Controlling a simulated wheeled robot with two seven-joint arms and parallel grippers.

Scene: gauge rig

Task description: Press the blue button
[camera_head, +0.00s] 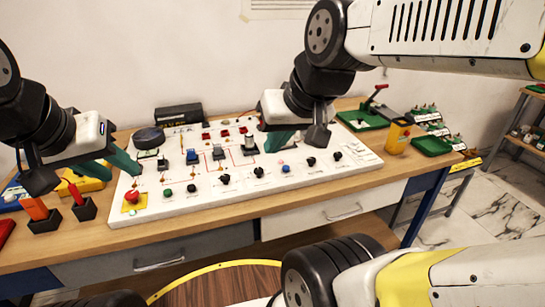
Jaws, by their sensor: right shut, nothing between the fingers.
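The blue button (286,168) is a small round cap near the front edge of the white gauge board (235,192), right of centre, between black knobs. My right gripper (277,145) has teal fingers, is shut and empty, and hangs above the board behind and slightly left of the blue button, apart from it in the picture. Its exact height over the board is hard to tell. My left gripper (120,172) has its teal fingers apart and empty, at the board's left end near the red emergency button (132,196).
A green button (168,193) and several black knobs line the board's front. A black round gauge (149,138) stands at its back left. Red and orange tools (40,212) stand at the left.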

